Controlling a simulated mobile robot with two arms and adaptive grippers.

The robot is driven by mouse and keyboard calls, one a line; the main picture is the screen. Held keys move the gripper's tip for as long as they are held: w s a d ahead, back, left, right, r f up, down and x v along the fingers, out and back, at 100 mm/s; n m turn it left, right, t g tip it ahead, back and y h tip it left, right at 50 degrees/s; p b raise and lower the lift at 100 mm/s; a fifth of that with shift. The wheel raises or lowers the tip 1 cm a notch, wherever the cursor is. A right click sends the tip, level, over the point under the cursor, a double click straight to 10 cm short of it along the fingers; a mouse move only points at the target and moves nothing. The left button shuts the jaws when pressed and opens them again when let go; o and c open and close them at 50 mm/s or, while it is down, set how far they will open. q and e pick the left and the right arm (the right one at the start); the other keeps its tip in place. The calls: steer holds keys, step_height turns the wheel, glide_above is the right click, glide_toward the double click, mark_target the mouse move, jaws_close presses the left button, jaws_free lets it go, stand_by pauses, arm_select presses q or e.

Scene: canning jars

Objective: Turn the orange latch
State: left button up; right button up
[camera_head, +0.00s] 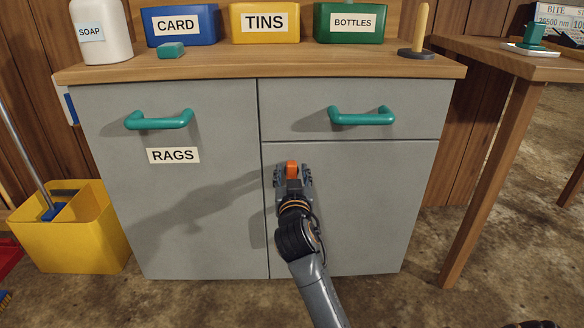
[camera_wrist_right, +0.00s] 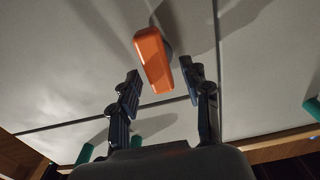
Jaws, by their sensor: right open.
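The orange latch (camera_head: 292,169) sits on the grey cabinet front, on the lower right door near its left edge, below the drawer. My right gripper (camera_head: 293,177) is open at the latch, with a finger on each side of it in the head view. In the right wrist view the orange latch (camera_wrist_right: 154,60) shows ahead of and between the open fingertips of the right gripper (camera_wrist_right: 160,80), with gaps on both sides. I see no clear contact.
Green handles are on the left door (camera_head: 158,121) and the drawer (camera_head: 361,117). The countertop (camera_head: 260,66) carries a soap bottle (camera_head: 101,30) and the bins CARD, TINS and BOTTLES. A yellow bucket (camera_head: 75,240) stands left, a wooden table (camera_head: 500,56) right.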

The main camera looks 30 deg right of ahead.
steer(key=shift+w, duration=0.1)
steer(key=shift+c, duration=0.7)
jaws_close()
steer(key=shift+r, duration=0.1)
